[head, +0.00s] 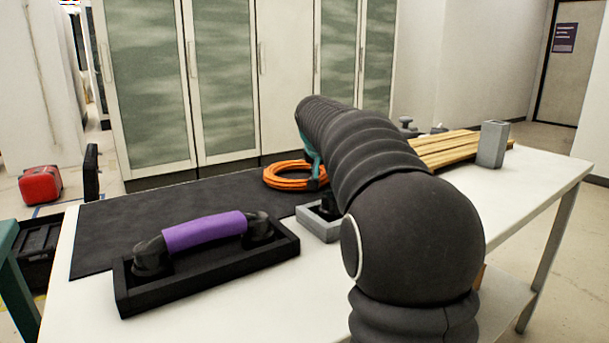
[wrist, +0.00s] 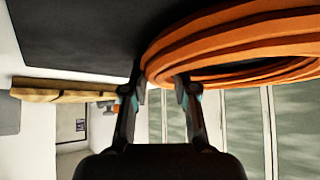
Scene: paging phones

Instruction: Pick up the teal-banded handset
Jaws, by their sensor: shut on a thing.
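A handset with a purple band (head: 204,231) lies in a black cradle (head: 210,280) at the front left of the table. A grey cradle (head: 318,224) with a dark piece in it (head: 329,205) is partly hidden behind my arm. I see no teal-banded handset in either view; my arm hides part of the table. My gripper (wrist: 159,80) has its fingers on either side of the near rim of an orange coil (wrist: 235,40), with one finger at the coil's opening.
A dark mat (head: 110,225) covers the table's back left. Wooden strips (head: 450,148) and a grey block (head: 493,144) lie at the back right. Tall cabinets (head: 285,75) stand behind.

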